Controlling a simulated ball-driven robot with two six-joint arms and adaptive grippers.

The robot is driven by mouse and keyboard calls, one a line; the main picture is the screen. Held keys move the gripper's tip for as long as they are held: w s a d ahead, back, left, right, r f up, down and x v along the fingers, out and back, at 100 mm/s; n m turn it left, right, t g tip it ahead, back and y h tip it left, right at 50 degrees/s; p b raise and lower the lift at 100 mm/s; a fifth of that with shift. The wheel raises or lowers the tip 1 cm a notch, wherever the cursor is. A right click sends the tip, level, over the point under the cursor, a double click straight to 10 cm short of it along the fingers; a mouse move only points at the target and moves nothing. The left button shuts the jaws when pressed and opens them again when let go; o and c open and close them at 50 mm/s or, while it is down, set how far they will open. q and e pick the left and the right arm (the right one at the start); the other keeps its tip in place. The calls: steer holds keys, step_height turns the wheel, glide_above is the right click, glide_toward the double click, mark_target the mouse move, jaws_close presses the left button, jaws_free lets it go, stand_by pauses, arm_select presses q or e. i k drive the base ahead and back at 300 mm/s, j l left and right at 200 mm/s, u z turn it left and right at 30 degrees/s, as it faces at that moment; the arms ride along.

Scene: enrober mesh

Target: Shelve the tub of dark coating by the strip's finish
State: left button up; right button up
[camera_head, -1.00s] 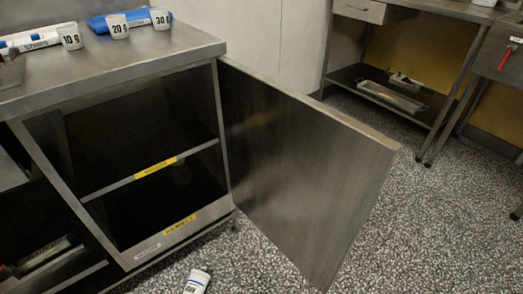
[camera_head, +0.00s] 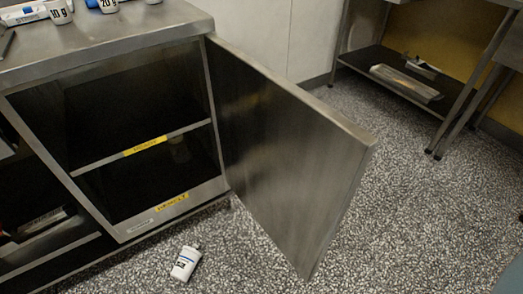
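The steel cabinet (camera_head: 105,205) stands open, its door (camera_head: 285,140) swung out to the right. Inside are an upper shelf (camera_head: 100,165) with a yellow strip (camera_head: 146,146) on its edge and a lower compartment with another yellow strip (camera_head: 171,203) on its bottom edge. The strips' writing is too small to read surely. A white container (camera_head: 186,263) with dark print lies on the floor in front. I cannot pick out a tub of dark coating. Neither gripper is in view.
The open door blocks the space right of the cabinet. A table with a low shelf (camera_head: 372,60) holding a tray (camera_head: 405,83) stands back right. Speckled floor (camera_head: 420,210) is clear between.

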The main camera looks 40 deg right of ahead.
mark_target(186, 263)
steer(key=k+l, duration=0.1)
steer(key=l, duration=0.35)
steer(key=k+l+u, duration=0.15)
steer(key=l, duration=0.25)
steer(key=k+l, duration=0.1)
steer(key=l, duration=0.35)
steer(key=k+l+u, duration=0.15)
steer(key=l, duration=0.25)
steer(key=k+l, duration=0.1)
steer(key=l, duration=0.35)
